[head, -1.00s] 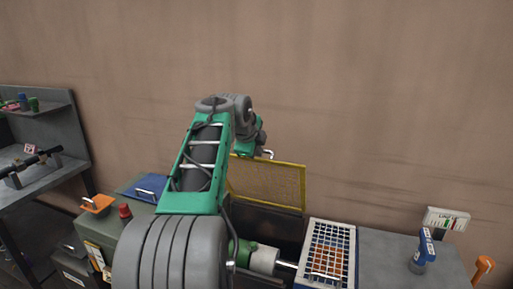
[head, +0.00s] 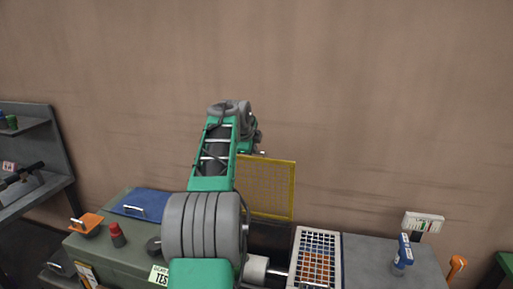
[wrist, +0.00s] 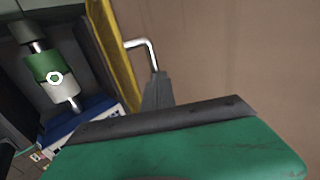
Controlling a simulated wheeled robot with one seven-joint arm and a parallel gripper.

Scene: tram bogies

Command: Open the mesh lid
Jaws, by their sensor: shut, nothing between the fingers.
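The mesh lid (head: 266,190), a yellow frame with mesh, stands raised, close to upright, at the back of a dark open bay. In the wrist view its yellow edge (wrist: 113,50) runs down the upper left. A bent silver handle (wrist: 141,43) sticks out from that edge. My gripper (wrist: 157,78) is shut and empty, its tip beside the handle's lower end; I cannot tell whether they touch. In the head view my gripper is mostly hidden behind my arm, near the lid's top left corner.
A green and white cylinder (wrist: 48,70) lies in the bay. A white grid-covered box (head: 302,245) stands right of it. The wall is close behind.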

